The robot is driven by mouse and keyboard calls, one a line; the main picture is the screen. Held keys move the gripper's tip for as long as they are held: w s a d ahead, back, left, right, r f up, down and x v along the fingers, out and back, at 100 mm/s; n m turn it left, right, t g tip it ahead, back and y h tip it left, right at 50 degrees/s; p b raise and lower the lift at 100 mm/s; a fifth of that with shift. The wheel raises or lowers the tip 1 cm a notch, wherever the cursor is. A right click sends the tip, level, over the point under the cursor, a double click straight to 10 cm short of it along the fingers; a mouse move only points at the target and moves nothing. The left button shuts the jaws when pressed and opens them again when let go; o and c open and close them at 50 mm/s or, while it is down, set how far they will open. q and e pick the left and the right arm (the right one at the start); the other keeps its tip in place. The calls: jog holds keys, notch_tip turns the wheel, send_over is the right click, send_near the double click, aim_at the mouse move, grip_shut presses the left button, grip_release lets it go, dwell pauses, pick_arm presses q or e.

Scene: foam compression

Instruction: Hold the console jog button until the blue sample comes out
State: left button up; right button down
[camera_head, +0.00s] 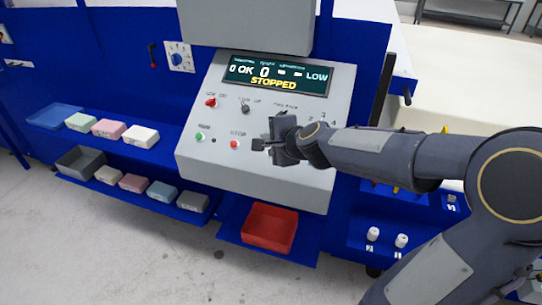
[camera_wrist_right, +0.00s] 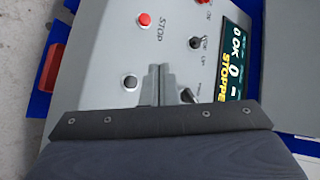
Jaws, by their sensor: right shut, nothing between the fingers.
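The sloped grey console (camera_head: 190,160) carries the buttons, and its display (camera_head: 275,75) reads STOPPED and LOW. My right gripper (camera_head: 258,145) is shut and empty over the console, just right of the red STOP button (camera_head: 234,144). In the right wrist view, the shut fingertips (camera_wrist_right: 158,70) are beside a black button (camera_wrist_right: 130,82), which may be the jog button; its label is not visible. I cannot tell whether the fingers touch the panel. In the head view the gripper hides that button. A blue-grey block (camera_head: 162,193) sits on the lower left shelf. My left gripper is out of view.
A green button (camera_head: 200,136), a red knob (camera_head: 211,101) and a dark toggle (camera_head: 245,108) are also on the panel. A red bin (camera_head: 269,228) sits below the console. Several foam blocks, a blue tray (camera_head: 55,116) and a grey bin (camera_head: 81,161) are on the left shelves.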

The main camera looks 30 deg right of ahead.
jog(key=d+f+b, duration=0.1)
jog(key=f+b, duration=0.1)
jog(key=w+d+f+b, duration=0.1)
jog(key=f+b, duration=0.1)
jog(key=w+f+b, duration=0.1)
jog(key=f+b, duration=0.1)
jog(key=shift+w+d, duration=0.2)
jog(key=shift+d, duration=0.2)
jog(key=shift+f, duration=0.1)
dwell(1.6)
jog(key=shift+w+d+f+b, duration=0.15)
jog(key=shift+d+f+b, duration=0.05)
jog(key=shift+f+b, duration=0.15)
